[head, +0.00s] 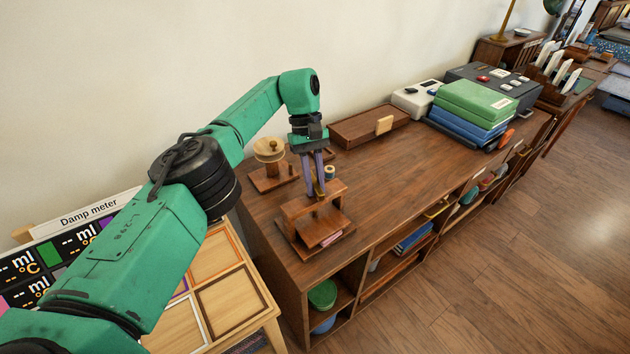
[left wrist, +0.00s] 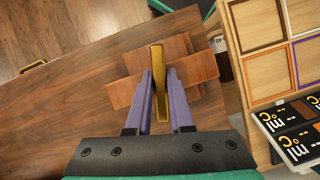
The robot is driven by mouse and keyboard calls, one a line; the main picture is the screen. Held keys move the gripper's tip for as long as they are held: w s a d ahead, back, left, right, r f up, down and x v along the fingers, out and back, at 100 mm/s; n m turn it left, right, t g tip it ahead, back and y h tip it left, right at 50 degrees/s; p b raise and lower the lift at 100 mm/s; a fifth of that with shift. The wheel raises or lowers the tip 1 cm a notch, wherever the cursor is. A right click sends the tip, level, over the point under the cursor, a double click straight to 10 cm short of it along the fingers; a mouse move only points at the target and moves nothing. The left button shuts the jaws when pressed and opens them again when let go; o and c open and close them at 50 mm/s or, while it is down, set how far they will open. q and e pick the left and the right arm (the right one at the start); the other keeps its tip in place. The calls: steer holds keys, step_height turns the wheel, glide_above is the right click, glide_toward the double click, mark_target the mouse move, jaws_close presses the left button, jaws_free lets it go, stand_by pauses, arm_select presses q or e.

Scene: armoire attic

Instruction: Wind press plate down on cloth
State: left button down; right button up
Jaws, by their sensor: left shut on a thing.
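The wooden press (head: 316,222) stands near the left end of the long wooden cabinet. Its cross beam shows in the left wrist view (left wrist: 120,93). A press plate (head: 318,230) sits low in the frame, and a bit of pink cloth (head: 332,239) shows at its front edge. I cannot tell whether the plate touches the cloth. My left gripper (head: 319,191) points down above the beam, its purple fingers shut on the brass handle (left wrist: 158,60) at the top of the press. The screw below is mostly hidden. My right gripper is in neither view.
A wooden spool stand (head: 270,165) is close behind the press, with a small thread spool (head: 329,172) beside it. A wooden box (head: 368,127) and stacked green and blue cases (head: 472,105) stand farther right. The cabinet top (head: 400,160) between is clear. A framed tray table (head: 215,285) adjoins at left.

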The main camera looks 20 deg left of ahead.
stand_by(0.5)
arm_select(q)
steer(key=c, duration=0.8)
jaws_free()
